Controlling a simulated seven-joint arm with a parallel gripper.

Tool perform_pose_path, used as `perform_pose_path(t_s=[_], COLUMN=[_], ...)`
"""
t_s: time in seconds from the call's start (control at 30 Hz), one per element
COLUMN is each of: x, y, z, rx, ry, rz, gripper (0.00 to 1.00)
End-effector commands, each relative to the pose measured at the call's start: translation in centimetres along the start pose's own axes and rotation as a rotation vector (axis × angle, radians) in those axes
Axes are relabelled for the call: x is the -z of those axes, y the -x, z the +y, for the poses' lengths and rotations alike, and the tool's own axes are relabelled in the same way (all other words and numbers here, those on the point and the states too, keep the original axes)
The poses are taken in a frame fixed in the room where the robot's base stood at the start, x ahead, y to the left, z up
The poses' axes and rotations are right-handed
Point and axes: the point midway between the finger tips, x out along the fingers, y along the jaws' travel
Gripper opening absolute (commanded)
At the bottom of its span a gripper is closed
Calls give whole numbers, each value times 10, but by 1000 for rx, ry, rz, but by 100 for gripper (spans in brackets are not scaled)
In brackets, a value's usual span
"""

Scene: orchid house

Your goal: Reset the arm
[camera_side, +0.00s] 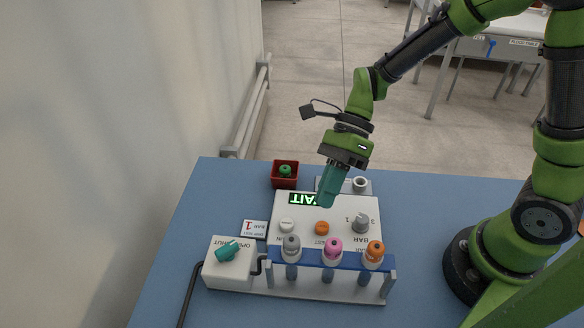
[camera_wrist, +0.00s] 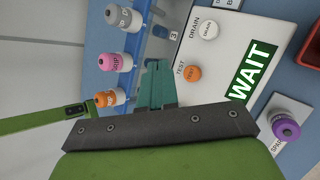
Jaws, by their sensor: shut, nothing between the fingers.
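My gripper (camera_side: 326,203) hangs over the white control panel (camera_side: 290,206), its teal fingers pointing down. The fingers are shut with nothing between them and appear above the panel. In the wrist view the shut teal fingers (camera_wrist: 158,82) point toward the panel and the rack. The panel's display (camera_wrist: 246,72) reads WAIT. An orange TEST button (camera_wrist: 193,73) and a white DRAIN button (camera_wrist: 209,30) sit on it, along with a grey knob (camera_side: 361,222).
A blue rack (camera_side: 312,258) at the front holds grey-, pink- and orange-topped vials. A white box (camera_side: 222,272) with a teal handle (camera_side: 228,251) stands left. A red bin (camera_side: 285,182) holds something green. A purple-topped item (camera_wrist: 286,130) stands at the SPARE holder.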

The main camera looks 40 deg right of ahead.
Motion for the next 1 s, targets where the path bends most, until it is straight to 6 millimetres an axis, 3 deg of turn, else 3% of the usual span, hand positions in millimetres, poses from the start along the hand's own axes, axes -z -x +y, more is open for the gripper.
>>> perform_pose_path(t_s=[0.17,0.37,0.57,0.8,1.0], x=[1,21,38,50,56], y=[0,5,46,113,161], z=[-1,-2,7,28,53], rx=[3,50,188,380,534], ry=[41,357,868,1439,1707], rz=[2,97,278,609,893], gripper=[0,0,0,0,0])
